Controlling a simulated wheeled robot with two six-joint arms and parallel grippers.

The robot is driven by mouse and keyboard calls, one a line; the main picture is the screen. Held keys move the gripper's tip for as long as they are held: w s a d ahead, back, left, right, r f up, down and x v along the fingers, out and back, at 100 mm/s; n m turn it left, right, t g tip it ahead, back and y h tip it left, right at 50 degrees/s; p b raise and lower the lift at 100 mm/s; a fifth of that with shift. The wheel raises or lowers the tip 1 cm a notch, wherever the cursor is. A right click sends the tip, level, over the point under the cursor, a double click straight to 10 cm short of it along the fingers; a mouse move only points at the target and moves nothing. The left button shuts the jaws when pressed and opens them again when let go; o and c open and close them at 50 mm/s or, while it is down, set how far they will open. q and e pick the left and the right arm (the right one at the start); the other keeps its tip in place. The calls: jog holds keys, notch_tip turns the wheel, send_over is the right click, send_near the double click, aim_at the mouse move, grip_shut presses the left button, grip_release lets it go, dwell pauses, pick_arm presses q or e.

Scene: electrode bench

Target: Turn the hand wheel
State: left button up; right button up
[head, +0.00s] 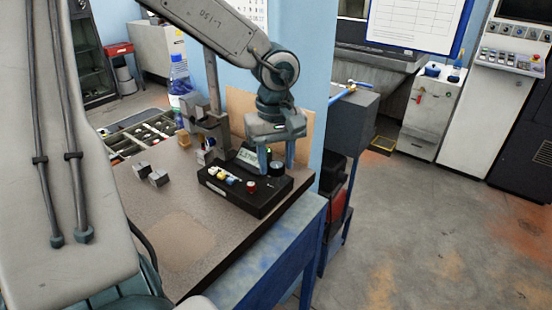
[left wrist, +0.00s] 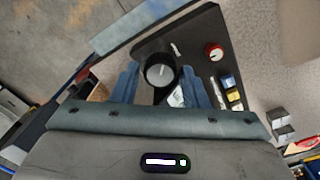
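The hand wheel, a round black knob with a grey top (left wrist: 159,74), stands on a black control box (head: 238,196). In the head view the wheel (head: 275,168) shows between the finger ends at the box's back right. My left gripper (head: 276,163) points down over it. In the left wrist view its two blue fingers stand on either side of the wheel, with a small gap showing on each side, so the gripper looks open around it. My right gripper is not in view.
The box also carries a red knob (head: 251,186), white, blue and yellow buttons (head: 226,177) and a small display (head: 249,156). Grey metal blocks (head: 159,178) lie left on the bench (head: 150,207). A metal stand (head: 213,127) rises behind the box. The bench's front is clear.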

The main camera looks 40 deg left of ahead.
aim_at(276, 163)
pick_arm(q)
notch_tip(276, 163, up, 4)
jog(key=shift+w+a+r, duration=0.1)
jog(key=shift+r, duration=0.05)
notch_tip(276, 163, up, 6)
jog(key=p, duration=0.4)
jog(key=shift+r, duration=0.25)
